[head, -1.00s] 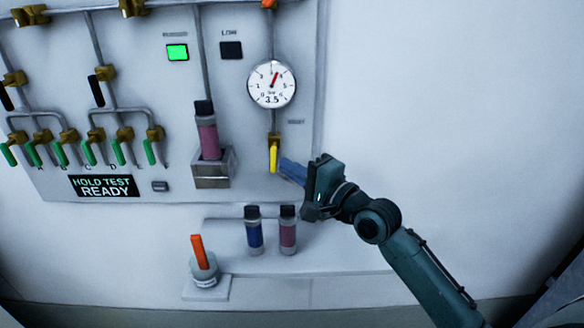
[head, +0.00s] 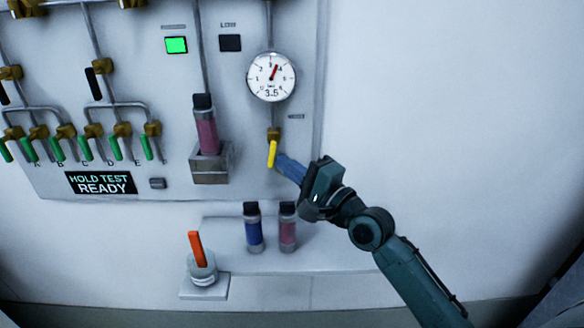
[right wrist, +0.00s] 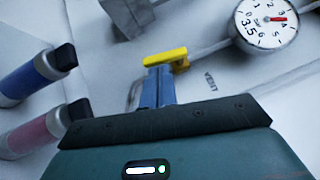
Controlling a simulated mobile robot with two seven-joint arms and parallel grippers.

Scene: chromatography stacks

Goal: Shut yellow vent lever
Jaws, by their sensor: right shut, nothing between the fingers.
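The yellow vent lever (head: 271,153) hangs down from a brass valve (head: 273,134) under the round gauge, tilted slightly with its lower end to the left. In the right wrist view the lever (right wrist: 165,57) lies across the tips of my fingers, beside the printed word VENT. My right gripper (head: 282,162) is shut and empty. Its blue fingertips are at the lever's right side, touching it or very close; I cannot tell which. My left gripper is not in view.
The gauge (head: 271,77) reads about 3.5. A pink column (head: 207,135) stands in a metal holder (head: 209,176). Blue (head: 253,232) and pink (head: 288,232) vials stand on the shelf below, near an orange-handled device (head: 198,250). Green levers line the left. The wall at right is clear.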

